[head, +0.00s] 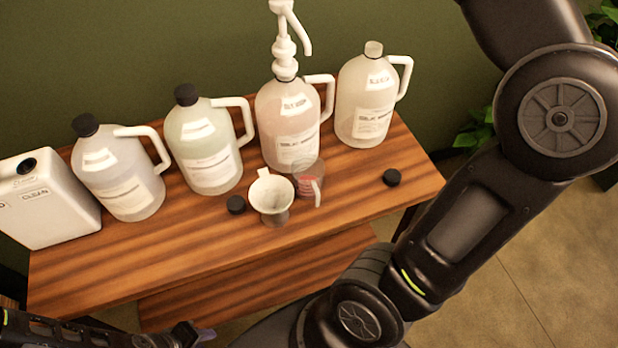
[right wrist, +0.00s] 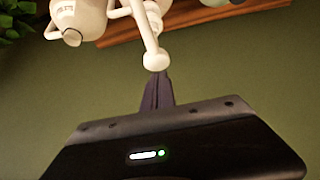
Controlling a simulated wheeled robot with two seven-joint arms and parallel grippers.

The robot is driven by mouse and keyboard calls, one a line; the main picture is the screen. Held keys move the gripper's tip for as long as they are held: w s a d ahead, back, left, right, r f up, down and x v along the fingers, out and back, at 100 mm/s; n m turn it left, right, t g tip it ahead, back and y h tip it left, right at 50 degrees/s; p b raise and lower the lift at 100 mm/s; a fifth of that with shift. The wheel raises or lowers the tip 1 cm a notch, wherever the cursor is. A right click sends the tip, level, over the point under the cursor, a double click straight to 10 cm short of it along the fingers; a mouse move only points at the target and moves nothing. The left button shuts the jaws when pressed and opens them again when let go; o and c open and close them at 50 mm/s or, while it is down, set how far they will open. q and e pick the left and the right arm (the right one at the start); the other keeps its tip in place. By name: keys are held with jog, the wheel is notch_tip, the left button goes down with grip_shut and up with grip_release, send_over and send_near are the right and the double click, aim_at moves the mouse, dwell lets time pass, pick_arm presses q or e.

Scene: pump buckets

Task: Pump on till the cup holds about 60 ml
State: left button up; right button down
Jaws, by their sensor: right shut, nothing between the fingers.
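The pump (head: 284,45), white, stands upright in the pinkish bottle (head: 283,120); its spout bends down to the right. The clear cup (head: 310,182) with red markings stands in front of this bottle; its liquid level is too small to read. In the right wrist view, which is upside down, the pump head (right wrist: 155,60) is at the tips of my right gripper (right wrist: 156,78). The fingers are shut and empty, at or touching the head's top; exact contact is unclear. My left gripper (head: 197,335) is low at the bottom edge, partly cut off, away from the table.
A white funnel (head: 270,196) stands just left of the cup. Black caps (head: 236,204) and (head: 391,177) lie on the wooden table (head: 130,265). Other jugs (head: 120,175), (head: 208,145), (head: 365,100) and a white canister (head: 45,205) line the back. The table's front strip is clear.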

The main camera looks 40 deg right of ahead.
aim_at(282, 1)
dwell(0.3)
jog(key=shift+f+b, duration=1.55)
jog(key=shift+f, duration=0.25)
jog(key=shift+r+p, duration=1.6)
jog(key=shift+r, duration=0.25)
notch_tip(282, 1, up, 5)
jog(key=p, duration=0.4)
jog(key=shift+r, duration=0.1)
